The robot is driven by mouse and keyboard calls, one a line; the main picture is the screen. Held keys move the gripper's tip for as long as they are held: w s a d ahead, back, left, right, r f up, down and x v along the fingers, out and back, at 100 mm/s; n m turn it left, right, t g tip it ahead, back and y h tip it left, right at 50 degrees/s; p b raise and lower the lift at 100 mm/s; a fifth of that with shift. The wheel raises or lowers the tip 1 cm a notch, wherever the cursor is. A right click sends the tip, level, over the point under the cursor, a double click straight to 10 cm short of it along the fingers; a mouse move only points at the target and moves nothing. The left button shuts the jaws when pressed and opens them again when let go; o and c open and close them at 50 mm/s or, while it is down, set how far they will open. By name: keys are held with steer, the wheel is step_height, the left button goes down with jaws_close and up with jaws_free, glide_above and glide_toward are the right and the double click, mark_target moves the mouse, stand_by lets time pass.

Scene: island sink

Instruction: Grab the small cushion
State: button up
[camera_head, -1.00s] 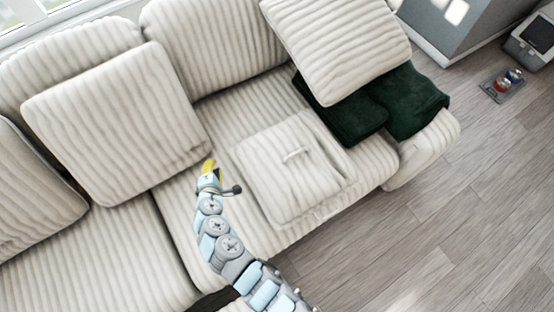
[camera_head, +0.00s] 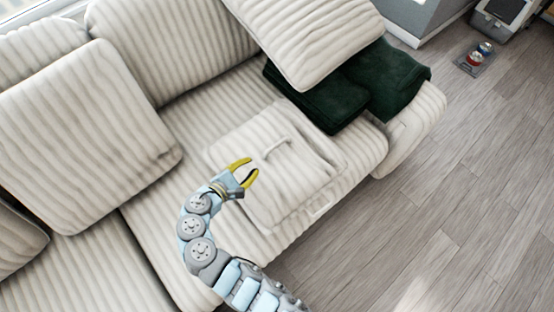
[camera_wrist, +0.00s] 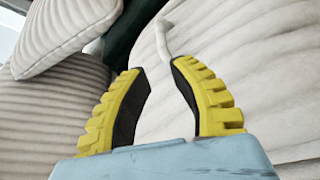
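The small cushion (camera_head: 262,196) is cream and ribbed, with a raised strap-like handle (camera_head: 282,148) on top. It lies flat on the sofa seat in the head view. My gripper (camera_head: 251,170) is open and empty, with yellow fingers over the cushion's left part, pointing toward the handle. In the wrist view, my gripper (camera_wrist: 160,88) has its two fingers spread. The handle (camera_wrist: 163,38) shows beyond the fingertips, and the cushion's pale surface (camera_wrist: 235,60) fills the right side. Contact between the fingers and the cushion cannot be told.
A large ribbed cushion (camera_head: 85,135) leans on the sofa back at left. Another (camera_head: 305,40) rests at upper right beside a dark green blanket (camera_head: 400,85). The sofa arm (camera_head: 415,130) is at right. Wooden floor (camera_head: 440,210) is open, with a small tray of cans (camera_head: 474,60) beyond.

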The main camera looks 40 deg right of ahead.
mark_target(272, 149)
steer(key=b+x, duration=0.3)
steer(key=x, duration=0.6)
steer(key=b+x, duration=0.2)
steer(key=x, duration=0.2)
steer(key=shift+s+a, duration=0.1)
steer(key=shift+d+f+b, duration=0.15)
steer(key=shift+d+b, duration=0.25)
steer(key=shift+d, duration=0.2)
jaws_close()
